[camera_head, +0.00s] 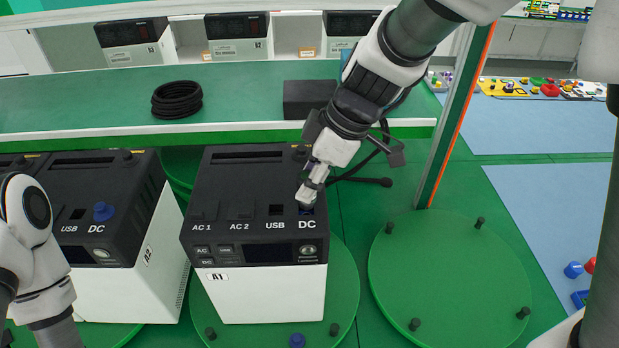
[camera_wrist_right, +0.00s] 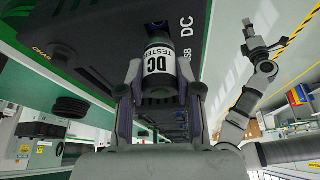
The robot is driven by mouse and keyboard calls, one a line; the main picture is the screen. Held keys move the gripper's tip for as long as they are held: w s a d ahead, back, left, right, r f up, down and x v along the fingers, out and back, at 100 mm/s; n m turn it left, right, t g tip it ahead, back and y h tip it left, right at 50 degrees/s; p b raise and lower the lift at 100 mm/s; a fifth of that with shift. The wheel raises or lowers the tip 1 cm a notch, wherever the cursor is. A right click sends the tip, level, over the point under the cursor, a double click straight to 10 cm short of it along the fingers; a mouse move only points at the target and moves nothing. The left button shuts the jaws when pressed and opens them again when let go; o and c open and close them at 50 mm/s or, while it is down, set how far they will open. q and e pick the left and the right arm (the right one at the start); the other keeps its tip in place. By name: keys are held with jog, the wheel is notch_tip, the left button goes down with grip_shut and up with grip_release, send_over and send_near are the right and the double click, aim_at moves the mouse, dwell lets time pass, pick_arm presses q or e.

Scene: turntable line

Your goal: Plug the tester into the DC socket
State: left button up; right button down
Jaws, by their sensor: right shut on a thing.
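The power station labelled A1 (camera_head: 255,222) stands on a green turntable, with a dark top and white lower body. Its DC socket area is above the printed DC label, largely covered by my right gripper (camera_head: 308,192). In the right wrist view that gripper (camera_wrist_right: 158,95) is shut on the DC tester (camera_wrist_right: 157,70), a grey-black cylinder with a white label. The tester's far end is at the station's dark face (camera_wrist_right: 190,20); I cannot tell whether it is seated in the socket. My left gripper (camera_wrist_right: 260,45) is small in the right wrist view; its jaws are unclear.
An empty green turntable (camera_head: 450,275) with short pegs is at right. A black cable coil (camera_head: 177,98) and dark box (camera_head: 308,98) lie on the shelf behind. An orange-edged post (camera_head: 462,110) stands beside my right arm.

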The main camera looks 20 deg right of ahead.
jog(key=shift+w+b, duration=0.1)
jog(key=shift+b, duration=0.2)
dwell(0.4)
jog(key=shift+f+b, duration=1.4)
jog(key=shift+b, duration=0.4)
jog(key=c, duration=0.7)
grip_release()
jog(key=shift+r, duration=0.1)
